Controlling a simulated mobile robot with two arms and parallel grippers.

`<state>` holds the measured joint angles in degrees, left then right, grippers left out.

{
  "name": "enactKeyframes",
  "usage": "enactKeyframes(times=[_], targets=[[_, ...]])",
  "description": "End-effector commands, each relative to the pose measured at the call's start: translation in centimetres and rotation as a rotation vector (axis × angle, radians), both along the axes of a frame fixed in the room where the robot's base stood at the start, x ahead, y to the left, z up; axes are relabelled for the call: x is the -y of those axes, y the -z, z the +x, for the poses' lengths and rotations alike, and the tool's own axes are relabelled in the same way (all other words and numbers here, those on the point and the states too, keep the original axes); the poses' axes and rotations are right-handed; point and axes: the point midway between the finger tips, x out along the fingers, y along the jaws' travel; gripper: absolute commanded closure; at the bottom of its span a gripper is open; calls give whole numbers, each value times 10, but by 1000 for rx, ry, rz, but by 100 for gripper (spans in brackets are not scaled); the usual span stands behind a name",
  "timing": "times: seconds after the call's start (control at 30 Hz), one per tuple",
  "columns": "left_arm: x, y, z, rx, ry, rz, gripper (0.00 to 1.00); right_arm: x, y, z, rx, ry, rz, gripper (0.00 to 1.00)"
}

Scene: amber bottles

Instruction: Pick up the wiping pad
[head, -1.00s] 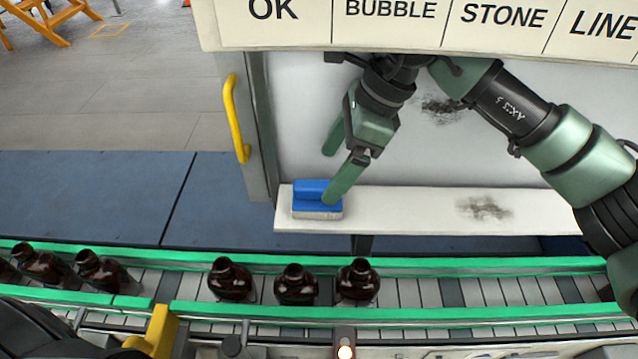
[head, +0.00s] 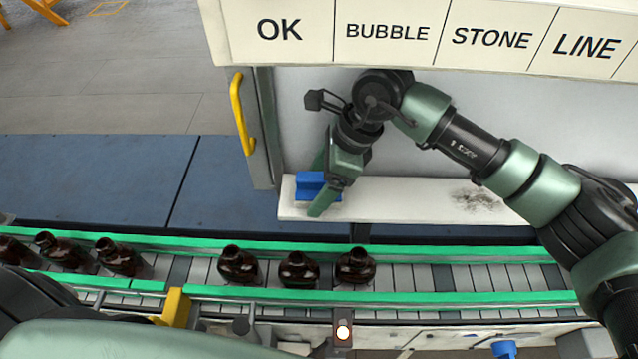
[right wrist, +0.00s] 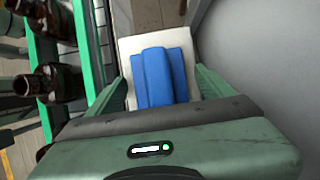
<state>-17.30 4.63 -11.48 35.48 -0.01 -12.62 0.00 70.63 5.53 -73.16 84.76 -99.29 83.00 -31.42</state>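The wiping pad (head: 313,185) has a blue ridged handle and sits at the left end of the white shelf (head: 400,205). In the right wrist view, the pad (right wrist: 158,77) lies between the two green fingers, which are spread on either side of it. My right gripper (head: 319,188) is open, reaching down around the pad; its fingers hide part of the pad in the head view. I see no clear grip on the pad. My left gripper is not in view; only a part of my left arm shows at the lower left.
A conveyor with green rails (head: 440,294) runs in front of the shelf and carries several amber bottles (head: 238,264). A labelled panel (head: 385,35) hangs above the shelf. A yellow handle (head: 242,113) is at the left. A dark smudge (head: 478,199) marks the shelf.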

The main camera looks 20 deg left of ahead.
Motion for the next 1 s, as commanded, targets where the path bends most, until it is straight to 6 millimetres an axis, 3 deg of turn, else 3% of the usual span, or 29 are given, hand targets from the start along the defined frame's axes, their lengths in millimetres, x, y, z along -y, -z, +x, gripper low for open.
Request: enactKeyframes(times=[0.03,0.2,0.57,1.0], targets=[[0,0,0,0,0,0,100,0,0,0,0,0,0,35],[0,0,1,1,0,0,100,0,0,0,0,0,0,80],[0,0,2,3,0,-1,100,1,-4,1,1,0,0,80],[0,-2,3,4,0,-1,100,7,-34,5,1,5,1,80]])
